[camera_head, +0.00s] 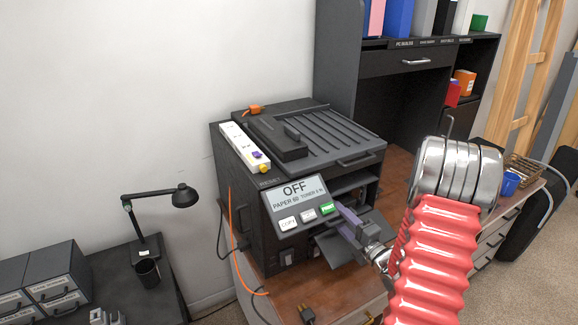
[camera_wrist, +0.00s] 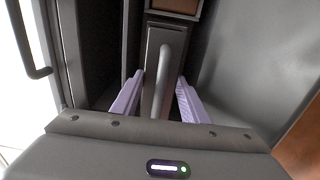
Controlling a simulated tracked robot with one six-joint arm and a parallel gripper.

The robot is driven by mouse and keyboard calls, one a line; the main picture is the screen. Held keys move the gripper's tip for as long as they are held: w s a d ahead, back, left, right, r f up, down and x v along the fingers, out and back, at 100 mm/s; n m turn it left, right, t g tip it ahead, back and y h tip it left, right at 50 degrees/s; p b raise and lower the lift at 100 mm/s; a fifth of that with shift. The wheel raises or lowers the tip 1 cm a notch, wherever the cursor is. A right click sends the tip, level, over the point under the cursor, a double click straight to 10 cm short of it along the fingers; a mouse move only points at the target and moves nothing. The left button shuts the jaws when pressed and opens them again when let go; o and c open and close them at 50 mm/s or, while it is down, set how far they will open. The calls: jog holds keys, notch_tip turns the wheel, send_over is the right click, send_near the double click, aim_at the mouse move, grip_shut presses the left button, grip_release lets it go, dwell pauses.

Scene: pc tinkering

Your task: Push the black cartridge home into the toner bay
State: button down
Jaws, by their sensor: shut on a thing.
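The black cartridge (camera_wrist: 152,50) shows in the wrist view as a narrow dark grey end with a pale loop handle. My gripper (camera_wrist: 161,77) has its two lilac fingers on either side of it and is shut on it. In the head view my gripper (camera_head: 343,213) points into the open front of the dark printer (camera_head: 245,215). The cartridge is hidden there behind the fingers and panel. Dark bay walls (camera_wrist: 100,45) stand beside the cartridge in the wrist view. How deep the cartridge sits cannot be told.
The printer's tilted panel (camera_head: 296,190) reads OFF, just left of my fingers. An open flap (camera_head: 335,247) lies below them. A white power strip (camera_head: 243,148) and a long dark block (camera_head: 275,138) lie on top. An orange cable (camera_head: 233,225) hangs at the left.

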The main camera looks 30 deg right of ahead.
jog(key=shift+w, duration=0.7)
jog(key=c, duration=1)
grip_release()
jog(key=shift+o, duration=0.3)
jog(key=shift+o, duration=0.3)
jog(key=shift+f, duration=0.5)
jog(key=shift+s, duration=0.1)
jog(key=shift+s+f, duration=0.1)
jog(key=shift+s, duration=3.85)
jog(key=shift+c, duration=0.2)
